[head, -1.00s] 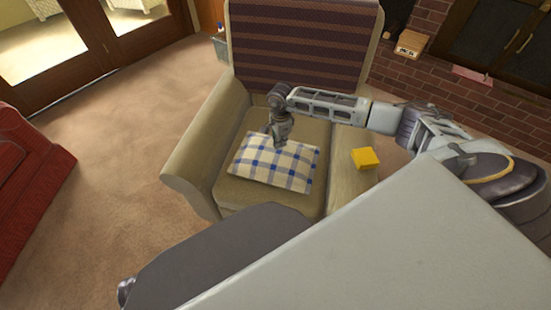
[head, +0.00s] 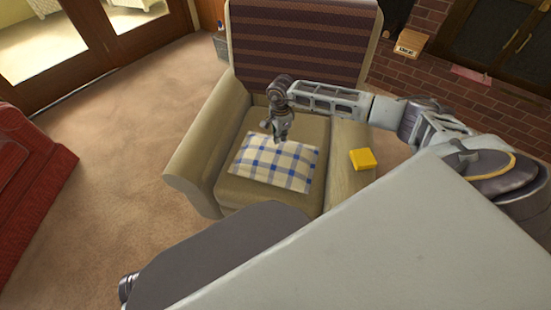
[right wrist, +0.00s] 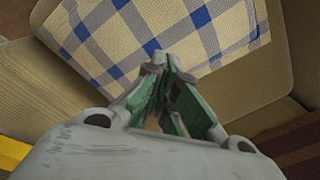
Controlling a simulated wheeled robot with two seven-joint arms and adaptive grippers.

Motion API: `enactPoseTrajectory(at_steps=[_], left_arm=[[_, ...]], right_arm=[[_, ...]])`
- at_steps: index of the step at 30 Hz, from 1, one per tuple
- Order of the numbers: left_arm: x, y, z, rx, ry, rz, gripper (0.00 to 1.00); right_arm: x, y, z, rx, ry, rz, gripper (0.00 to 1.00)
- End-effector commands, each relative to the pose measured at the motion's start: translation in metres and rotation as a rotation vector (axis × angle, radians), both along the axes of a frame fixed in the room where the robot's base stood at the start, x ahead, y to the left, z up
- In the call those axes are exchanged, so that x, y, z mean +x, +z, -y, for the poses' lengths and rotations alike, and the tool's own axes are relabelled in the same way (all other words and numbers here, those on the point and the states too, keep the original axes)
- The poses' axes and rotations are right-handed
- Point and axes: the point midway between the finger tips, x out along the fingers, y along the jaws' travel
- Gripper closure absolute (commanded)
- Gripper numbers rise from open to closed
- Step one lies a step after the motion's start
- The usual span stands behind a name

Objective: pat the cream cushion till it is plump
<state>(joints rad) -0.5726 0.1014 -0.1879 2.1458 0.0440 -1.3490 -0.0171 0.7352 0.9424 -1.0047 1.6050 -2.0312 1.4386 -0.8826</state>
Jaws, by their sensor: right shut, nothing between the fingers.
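The cream cushion (head: 272,168) with blue checks lies on the seat of the beige armchair (head: 192,160) in the head view. It also shows across the top of the right wrist view (right wrist: 190,28). My right gripper (head: 280,138) points down over the cushion's back edge in the head view, seemingly a little above it. In the right wrist view the green-lined fingers (right wrist: 165,62) are shut with nothing held. Whether the tips touch the cloth is hard to tell. My left gripper is not in view.
A yellow block (head: 362,159) sits on the chair's right armrest. The striped chair back (head: 300,45) rises behind the cushion. A red sofa (head: 30,185) stands at the left, with open carpet (head: 120,130) between it and the chair. A brick hearth (head: 450,85) is at the back right.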

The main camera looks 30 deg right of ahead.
Motion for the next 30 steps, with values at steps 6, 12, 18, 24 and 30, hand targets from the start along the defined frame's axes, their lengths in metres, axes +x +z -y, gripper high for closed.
enactPoseTrajectory(at_steps=[6,12,18,24,30], left_arm=[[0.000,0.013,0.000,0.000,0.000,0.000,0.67],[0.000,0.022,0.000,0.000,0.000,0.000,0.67],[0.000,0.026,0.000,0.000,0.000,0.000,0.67],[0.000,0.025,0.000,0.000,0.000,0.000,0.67],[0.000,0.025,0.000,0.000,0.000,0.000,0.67]], right_arm=[[0.000,0.019,0.000,0.000,0.000,0.000,1.00],[0.000,0.033,0.000,0.000,0.001,0.000,1.00],[0.000,0.040,0.000,-0.001,0.001,0.000,1.00],[0.000,0.039,0.000,0.000,0.001,0.000,1.00],[0.000,0.039,0.000,0.000,0.001,0.000,1.00]])
